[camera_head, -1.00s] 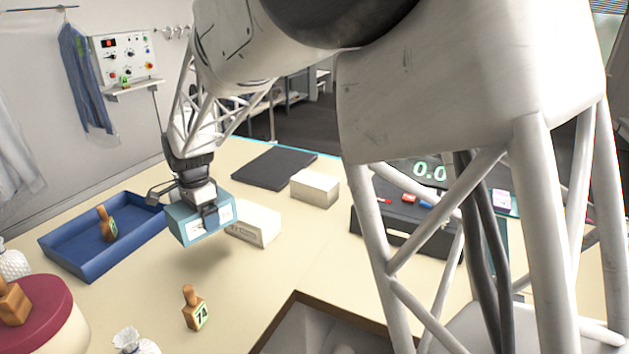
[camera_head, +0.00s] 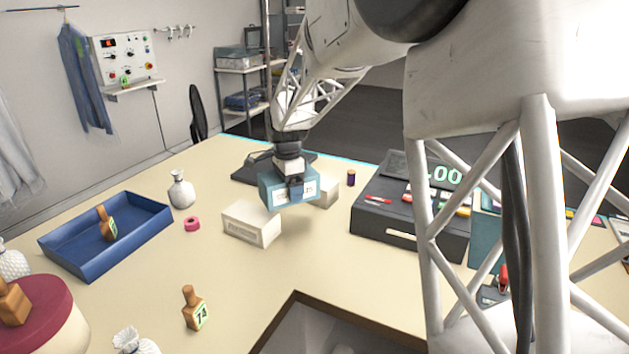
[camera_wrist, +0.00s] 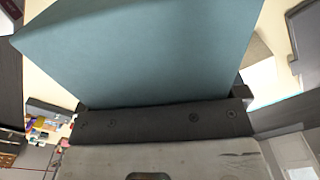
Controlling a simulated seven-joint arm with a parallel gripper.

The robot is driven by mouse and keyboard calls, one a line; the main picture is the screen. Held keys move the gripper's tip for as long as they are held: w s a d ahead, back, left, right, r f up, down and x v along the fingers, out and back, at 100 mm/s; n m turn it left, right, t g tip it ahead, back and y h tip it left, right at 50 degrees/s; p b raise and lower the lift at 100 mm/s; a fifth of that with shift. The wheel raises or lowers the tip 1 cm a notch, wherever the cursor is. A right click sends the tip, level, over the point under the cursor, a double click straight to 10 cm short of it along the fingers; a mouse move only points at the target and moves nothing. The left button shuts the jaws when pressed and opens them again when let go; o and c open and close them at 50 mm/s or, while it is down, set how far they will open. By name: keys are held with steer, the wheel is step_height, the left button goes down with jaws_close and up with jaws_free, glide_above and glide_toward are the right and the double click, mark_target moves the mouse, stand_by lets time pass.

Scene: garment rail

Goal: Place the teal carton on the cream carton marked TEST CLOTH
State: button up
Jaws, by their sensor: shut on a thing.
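The teal carton (camera_head: 267,189), with a pale label on its front, hangs above the table in my gripper (camera_head: 296,188). It also fills the upper middle of the wrist view (camera_wrist: 150,50). My gripper is shut on it. A cream carton (camera_head: 250,222) with faint print stands on the table, to the left of and nearer than the held carton. A second cream carton (camera_head: 329,192) stands behind and right of the teal one, which partly hides it. I cannot read TEST CLOTH on either one.
A blue tray (camera_head: 70,252) with a wooden stamp lies at left. A dark case (camera_head: 405,232) stands at right. A dark flat pad (camera_head: 245,172) lies behind the teal carton.

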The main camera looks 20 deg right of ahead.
steer(key=d+m, duration=0.1)
steer(key=d, duration=0.9)
steer(key=shift+s+r+m, duration=0.25)
steer(key=shift+r+m, duration=0.05)
steer(key=shift+r, duration=0.05)
steer(key=w, duration=0.5)
steer(key=w+d+f, duration=0.1)
steer(key=w, duration=0.4)
steer(key=w+d, duration=0.1)
steer(key=w, duration=0.4)
steer(key=shift+w+d+f, duration=0.2)
steer(key=shift+w+f, duration=0.05)
steer(key=shift+w, duration=0.15)
steer(key=shift+f, duration=0.1)
steer(key=shift+f, duration=1.7)
steer(key=shift+f, duration=0.1)
steer(key=o, duration=0.8)
steer(key=shift+c, duration=0.2)
